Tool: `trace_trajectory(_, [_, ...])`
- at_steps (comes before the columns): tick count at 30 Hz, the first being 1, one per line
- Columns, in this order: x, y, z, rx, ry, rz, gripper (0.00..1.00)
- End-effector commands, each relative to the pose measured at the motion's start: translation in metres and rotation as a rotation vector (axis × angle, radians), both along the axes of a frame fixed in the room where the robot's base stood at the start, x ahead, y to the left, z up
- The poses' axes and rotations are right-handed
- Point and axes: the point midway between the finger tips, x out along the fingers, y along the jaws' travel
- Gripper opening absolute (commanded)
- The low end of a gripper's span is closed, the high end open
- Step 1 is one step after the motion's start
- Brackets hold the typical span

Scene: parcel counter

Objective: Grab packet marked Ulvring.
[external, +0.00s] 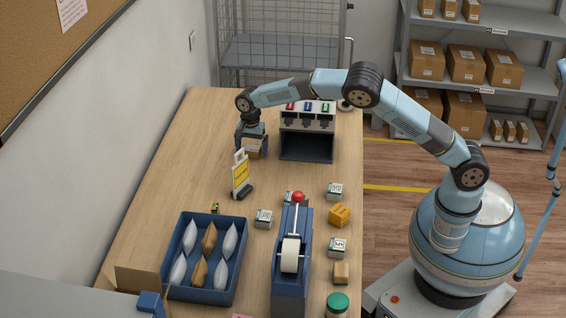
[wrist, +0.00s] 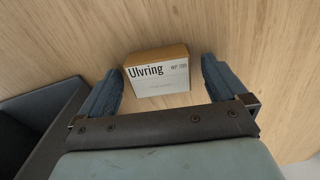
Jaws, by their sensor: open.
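The packet marked Ulvring (wrist: 157,77) is a small brown box with a white label, lying on the wooden counter. In the wrist view it sits between the two dark fingers of my gripper (wrist: 162,82), with a gap on each side. In the external view my gripper (external: 251,148) points down at the far part of the counter. The packet (external: 253,153) shows there, partly hidden by the fingers. My gripper is open and holds nothing.
A dark dispenser unit (external: 306,146) stands just right of the gripper. A yellow sign (external: 240,176) stands in front of it. Nearer are a blue tray (external: 168,291) of pouches, a tape dispenser (external: 290,285) and several small boxes (external: 339,215). The counter (external: 190,150) left of the gripper is clear.

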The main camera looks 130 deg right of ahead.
Motion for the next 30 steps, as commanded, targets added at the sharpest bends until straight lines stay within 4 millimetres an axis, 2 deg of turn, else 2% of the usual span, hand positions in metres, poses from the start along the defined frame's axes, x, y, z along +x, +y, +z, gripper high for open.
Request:
trace_trajectory(4, [0.0001, -0.0001, 0.0003, 0.000, 0.000, 0.000, 0.99])
trace_trajectory(24, [0.0001, 0.0000, 0.0005, 0.000, 0.000, 0.000, 0.35])
trace_trajectory(30, [0.0002, -0.0001, 0.0010, -0.001, -0.001, 0.000, 0.35])
